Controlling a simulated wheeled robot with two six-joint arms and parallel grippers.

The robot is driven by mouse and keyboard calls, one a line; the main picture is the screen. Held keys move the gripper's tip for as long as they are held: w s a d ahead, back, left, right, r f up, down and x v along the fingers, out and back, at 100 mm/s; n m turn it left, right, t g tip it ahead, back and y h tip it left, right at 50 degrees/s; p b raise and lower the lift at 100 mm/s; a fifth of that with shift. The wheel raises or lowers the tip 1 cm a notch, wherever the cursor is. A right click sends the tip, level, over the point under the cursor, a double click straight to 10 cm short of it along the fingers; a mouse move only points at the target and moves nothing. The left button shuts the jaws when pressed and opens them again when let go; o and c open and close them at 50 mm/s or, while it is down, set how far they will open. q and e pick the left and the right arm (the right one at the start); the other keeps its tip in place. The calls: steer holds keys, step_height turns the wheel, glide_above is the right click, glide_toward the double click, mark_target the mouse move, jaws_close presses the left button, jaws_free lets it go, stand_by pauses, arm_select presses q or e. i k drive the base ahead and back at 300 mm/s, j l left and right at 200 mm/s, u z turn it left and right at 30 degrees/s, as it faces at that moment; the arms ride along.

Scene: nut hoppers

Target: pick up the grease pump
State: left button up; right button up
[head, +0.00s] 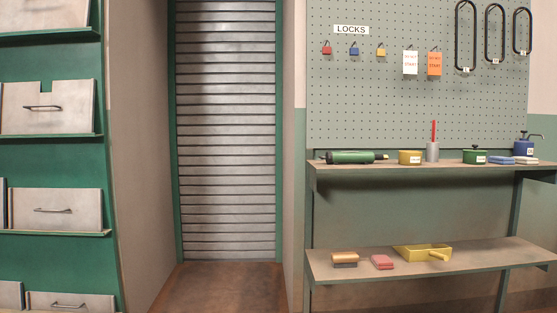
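No label in view reads grease pump, and two things could be it. A green cylinder (351,157) with a black end and a thin pale tip lies on its side at the left end of the upper shelf. A blue container (523,147) with a dark pump-like top and spout stands upright at the right end of that shelf; its white label is too small to read. Neither of my grippers is in view.
The upper shelf (400,171) also holds a yellow tin (410,157), a grey cup (432,152) with a red stick, a green pot (475,157) and flat blue-white pads (512,160). The lower shelf (370,273) holds brushes and a yellow scoop (423,254). A shutter (226,130) stands left.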

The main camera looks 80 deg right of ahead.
mark_target(333, 158)
steer(key=z, duration=3.2)
